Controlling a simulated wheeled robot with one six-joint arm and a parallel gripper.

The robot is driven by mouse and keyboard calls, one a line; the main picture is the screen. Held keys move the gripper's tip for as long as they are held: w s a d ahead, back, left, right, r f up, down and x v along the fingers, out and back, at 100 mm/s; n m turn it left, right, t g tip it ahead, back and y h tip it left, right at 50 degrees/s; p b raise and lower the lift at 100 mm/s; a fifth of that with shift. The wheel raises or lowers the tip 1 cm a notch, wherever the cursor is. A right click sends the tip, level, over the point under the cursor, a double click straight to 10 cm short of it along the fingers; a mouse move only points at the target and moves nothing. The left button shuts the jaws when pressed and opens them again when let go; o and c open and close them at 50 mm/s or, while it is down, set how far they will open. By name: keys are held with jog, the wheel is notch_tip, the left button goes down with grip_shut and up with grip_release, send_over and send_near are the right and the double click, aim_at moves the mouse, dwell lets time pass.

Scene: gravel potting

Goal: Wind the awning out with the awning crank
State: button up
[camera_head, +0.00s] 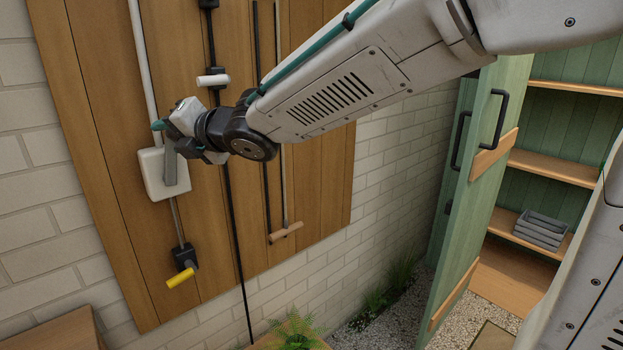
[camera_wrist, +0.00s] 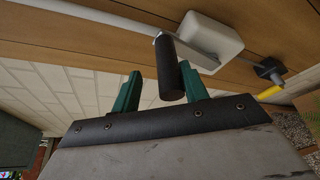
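The awning crank is on a white box (camera_head: 157,185) on the wood panel, at left in the head view. The white box (camera_wrist: 215,38) is at upper right of centre in the wrist view. A grey crank arm (camera_wrist: 196,48) runs from it to a dark cylindrical handle (camera_wrist: 168,68). My gripper (camera_head: 164,134) is beside the box. In the wrist view its two green fingers (camera_wrist: 161,72) are apart, with the handle between them. The handle is close to the right finger, with a gap to the left finger. Contact with the right finger cannot be told.
A yellow-handled lever (camera_head: 180,277) on a black block sits below the box. A white-handled crank (camera_head: 213,80) and a wooden-handled rod (camera_head: 286,233) hang farther right on the panel. An open green cupboard door (camera_head: 480,190) stands at right. Plants (camera_head: 292,335) grow below.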

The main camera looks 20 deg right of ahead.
jog(key=s+d+f+m+g+h, duration=0.1)
jog(key=s+d+f+m+h, duration=0.1)
jog(key=d+m, duration=0.4)
jog(key=s+d+f+m+g+h, duration=0.1)
jog(key=s+d+f+m+h, duration=0.1)
jog(key=s+d+m+h, duration=0.3)
jog(key=s+d+f+m+g+h, duration=0.1)
jog(key=s+d+f+m+h, duration=0.2)
jog(key=s+d+m, duration=0.3)
jog(key=d+m, duration=0.2)
jog(key=d, duration=0.3)
jog(key=shift+s+d, duration=0.4)
